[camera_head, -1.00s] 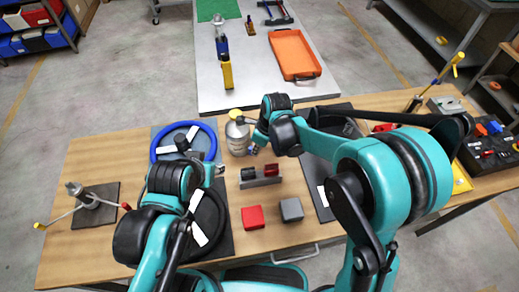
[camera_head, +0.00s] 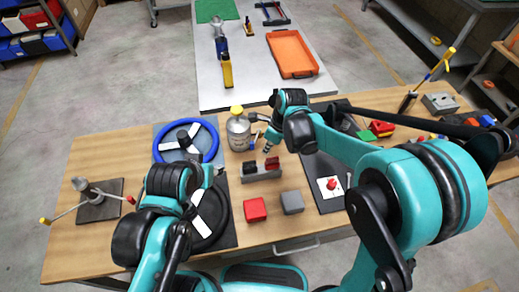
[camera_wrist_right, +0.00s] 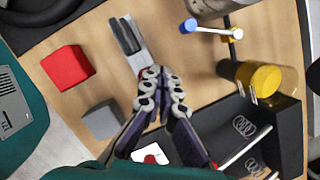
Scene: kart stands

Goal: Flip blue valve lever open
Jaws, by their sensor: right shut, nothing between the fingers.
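A small lever with a blue end (camera_wrist_right: 190,25) and a pale bar shows at the top of the right wrist view. It sits beside a grey metal canister (camera_wrist_right: 208,6), which has a yellow cap in the head view (camera_head: 237,110). In the head view the right gripper (camera_head: 267,148) is just right of the canister. My left gripper (camera_head: 214,169) is left of the holder, its fingers too small to read.
A red block (camera_head: 255,209) and a grey block (camera_head: 292,202) lie in front of the holder (camera_head: 250,174). A blue ring wheel (camera_head: 157,148) is left of the canister. In the wrist view a yellow cylinder (camera_wrist_right: 262,78) stands near a dark tray with springs (camera_wrist_right: 222,118).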

